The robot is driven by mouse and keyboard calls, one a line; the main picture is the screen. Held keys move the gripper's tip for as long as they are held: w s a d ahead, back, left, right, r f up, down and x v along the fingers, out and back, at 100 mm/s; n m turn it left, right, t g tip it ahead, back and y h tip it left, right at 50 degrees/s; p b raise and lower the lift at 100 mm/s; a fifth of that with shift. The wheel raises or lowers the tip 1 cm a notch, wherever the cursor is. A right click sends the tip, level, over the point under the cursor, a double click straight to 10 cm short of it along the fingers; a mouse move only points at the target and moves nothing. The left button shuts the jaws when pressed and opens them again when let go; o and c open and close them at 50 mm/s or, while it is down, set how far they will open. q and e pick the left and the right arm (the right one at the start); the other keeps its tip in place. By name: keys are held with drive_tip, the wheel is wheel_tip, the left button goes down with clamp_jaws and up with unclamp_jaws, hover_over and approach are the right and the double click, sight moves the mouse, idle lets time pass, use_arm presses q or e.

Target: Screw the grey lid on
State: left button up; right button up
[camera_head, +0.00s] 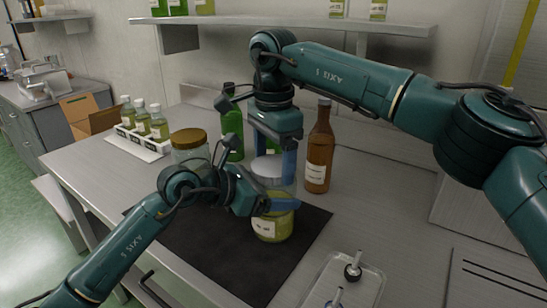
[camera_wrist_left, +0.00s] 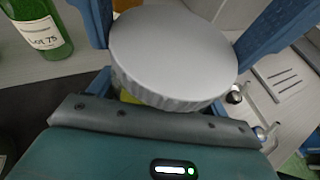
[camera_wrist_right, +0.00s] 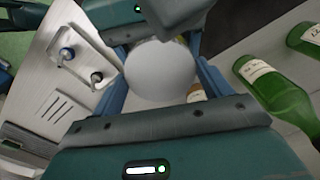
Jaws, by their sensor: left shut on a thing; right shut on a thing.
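The grey lid (camera_head: 268,167) sits at the mouth of a glass jar (camera_head: 272,225) with yellow-green contents and a white label, standing on the dark mat. My right gripper (camera_head: 272,160) comes down from above and is shut on the lid; the lid's round top also shows between its fingers in the right wrist view (camera_wrist_right: 160,75). My left gripper (camera_head: 265,205) is shut around the jar's body from the left, below the lid. In the left wrist view the lid (camera_wrist_left: 172,55) hides most of the jar. Whether the lid's thread is engaged cannot be told.
A brown bottle (camera_head: 319,148) stands close behind right, and a green bottle (camera_head: 232,125) behind left. A jar with a gold lid (camera_head: 189,145) is at left, near a white rack of small bottles (camera_head: 142,142). A tray (camera_head: 343,284) lies front right. The dark mat (camera_head: 225,262) is bare in front.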

drive_tip(key=m, duration=0.6)
drive_tip(key=o, duration=1.1)
drive_tip(key=shift+r, duration=2.25)
drive_tip(key=shift+c, duration=0.3)
